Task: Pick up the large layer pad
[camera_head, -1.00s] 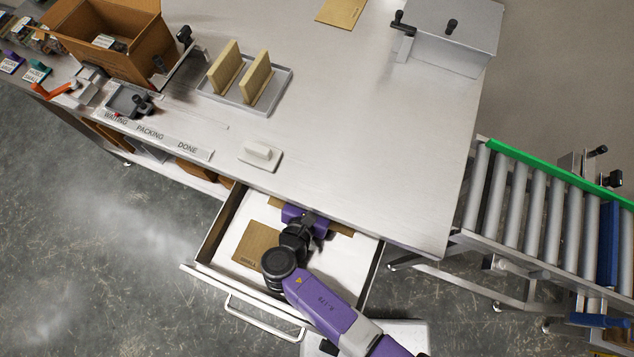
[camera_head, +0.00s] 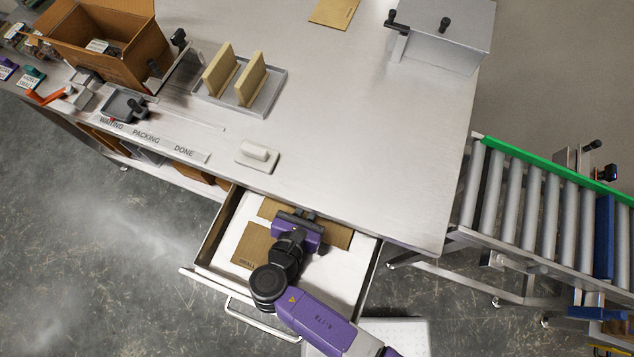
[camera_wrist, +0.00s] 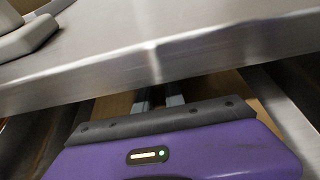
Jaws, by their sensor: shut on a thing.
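The large layer pad (camera_head: 337,238) is a flat brown cardboard sheet at the back of the open drawer (camera_head: 225,262). It shows on both sides of my gripper (camera_head: 300,214), and its far edge lies near the table edge. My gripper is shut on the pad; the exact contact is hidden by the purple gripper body. In the wrist view, the two grey fingers (camera_wrist: 159,98) reach under the table edge, with brown pad (camera_wrist: 113,107) beside them. I cannot tell how far the pad is off the drawer floor.
A smaller brown pad (camera_head: 253,245), marked small, lies in the drawer at left. The metal table edge (camera_head: 330,222) overhangs the drawer's back. A white block on a plate (camera_head: 257,157), a tray with two upright tan slabs (camera_head: 268,103) and an open carton (camera_head: 83,55) stand above.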

